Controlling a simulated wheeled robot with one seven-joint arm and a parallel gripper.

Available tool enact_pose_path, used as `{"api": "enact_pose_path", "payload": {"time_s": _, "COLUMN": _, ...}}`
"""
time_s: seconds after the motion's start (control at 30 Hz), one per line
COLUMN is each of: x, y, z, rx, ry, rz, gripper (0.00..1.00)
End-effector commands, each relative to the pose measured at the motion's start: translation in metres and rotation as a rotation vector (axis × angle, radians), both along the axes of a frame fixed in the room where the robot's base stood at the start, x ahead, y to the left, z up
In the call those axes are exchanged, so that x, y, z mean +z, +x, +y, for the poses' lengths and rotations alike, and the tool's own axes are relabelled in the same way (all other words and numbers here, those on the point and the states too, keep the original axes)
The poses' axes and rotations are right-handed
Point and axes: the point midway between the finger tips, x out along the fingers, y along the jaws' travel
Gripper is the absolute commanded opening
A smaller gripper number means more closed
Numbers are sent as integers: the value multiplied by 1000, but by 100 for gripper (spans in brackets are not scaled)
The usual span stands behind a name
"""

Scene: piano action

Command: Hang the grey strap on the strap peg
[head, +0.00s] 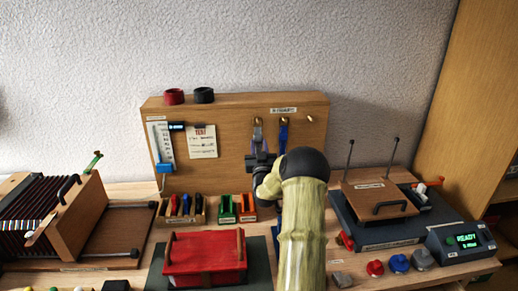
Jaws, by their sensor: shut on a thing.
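The fingertips and the strap's lower end are partly hidden by the dark gripper body. A blue strap (283,133) hangs just to the right. A small bare peg (309,118) sticks out further right.
My arm covers the table's middle. A red box (204,255) and small open bins (237,207) stand left of it. A wooden-topped device (376,200) with upright rods stands right.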

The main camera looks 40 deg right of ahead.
Motion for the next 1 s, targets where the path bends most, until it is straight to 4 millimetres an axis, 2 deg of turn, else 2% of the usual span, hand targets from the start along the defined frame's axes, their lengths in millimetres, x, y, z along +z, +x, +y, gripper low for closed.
{"api": "enact_pose_path", "payload": {"time_s": 0.47, "x": 0, "y": 1, "z": 2, "rx": 2, "ry": 0, "rz": 0, "gripper": 9}}
{"api": "enact_pose_path", "payload": {"time_s": 0.5, "x": 0, "y": 1, "z": 2, "rx": 2, "ry": 0, "rz": 0, "gripper": 39}}
{"api": "enact_pose_path", "payload": {"time_s": 0.6, "x": 0, "y": 1, "z": 2, "rx": 2, "ry": 0, "rz": 0, "gripper": 56}}
{"api": "enact_pose_path", "payload": {"time_s": 1.0, "x": -3, "y": -2, "z": 4, "rx": 2, "ry": 1, "rz": 2, "gripper": 56}}
